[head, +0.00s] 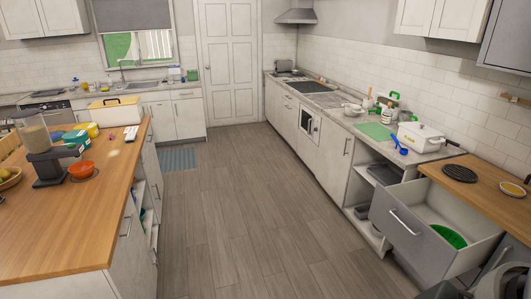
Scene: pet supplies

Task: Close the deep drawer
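The deep drawer (402,222) stands pulled out from the right-hand counter, low at the right of the head view. Its front is grey with a pale slanted bar handle (404,222). Its inside is white, and a green round item (446,236) lies on its floor. The drawer sits under the wooden part of the counter.
An open shelf unit (371,172) with dark items is beyond the drawer. A white pot (420,138) and blue scoop (399,146) stand above it. A wooden-topped island (75,225) is at the left. The wooden floor (250,220) between is clear.

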